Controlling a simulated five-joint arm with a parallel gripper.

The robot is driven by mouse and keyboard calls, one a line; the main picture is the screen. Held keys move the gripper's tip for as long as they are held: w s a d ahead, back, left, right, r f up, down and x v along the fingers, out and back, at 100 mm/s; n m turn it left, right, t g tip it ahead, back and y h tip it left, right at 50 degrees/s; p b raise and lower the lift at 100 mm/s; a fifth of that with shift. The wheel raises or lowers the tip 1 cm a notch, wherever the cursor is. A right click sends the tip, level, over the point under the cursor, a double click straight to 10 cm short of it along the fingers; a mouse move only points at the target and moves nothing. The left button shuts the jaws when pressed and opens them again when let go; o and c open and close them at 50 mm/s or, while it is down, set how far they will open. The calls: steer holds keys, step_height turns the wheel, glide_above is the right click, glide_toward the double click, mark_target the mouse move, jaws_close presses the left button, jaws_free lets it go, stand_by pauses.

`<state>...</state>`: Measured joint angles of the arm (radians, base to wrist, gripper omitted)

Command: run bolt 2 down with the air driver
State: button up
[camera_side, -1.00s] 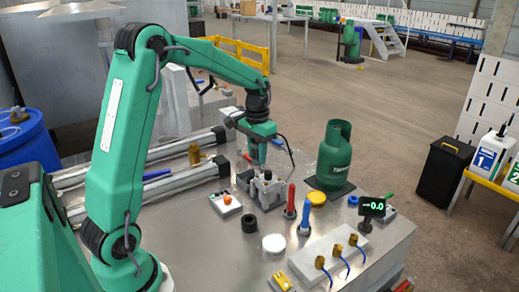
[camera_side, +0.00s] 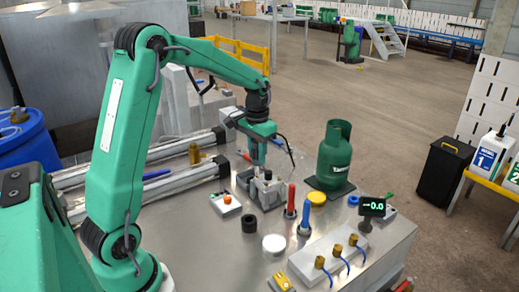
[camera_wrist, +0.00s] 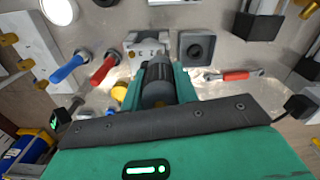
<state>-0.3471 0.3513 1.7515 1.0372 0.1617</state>
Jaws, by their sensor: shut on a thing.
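My gripper (camera_side: 258,150) is shut on a dark grey cylindrical tool, which looks like the air driver (camera_wrist: 157,82). The tool points down between the green fingers in the wrist view. In the side view it is over the grey fixture block (camera_side: 268,196) on the steel table. Part of the block also shows just beyond the tool in the wrist view (camera_wrist: 148,40). I cannot tell whether the tool's tip touches a bolt.
A green gas bottle (camera_side: 334,157) stands right of the fixture. Red-handled (camera_side: 291,200) and blue-handled (camera_side: 305,217) tools stand upright in front.

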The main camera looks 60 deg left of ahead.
mark_target(257, 142)
steer(key=shift+f, duration=0.7)
stand_by(2.3)
steer(key=shift+r, duration=0.15)
steer(key=shift+r, duration=3.05)
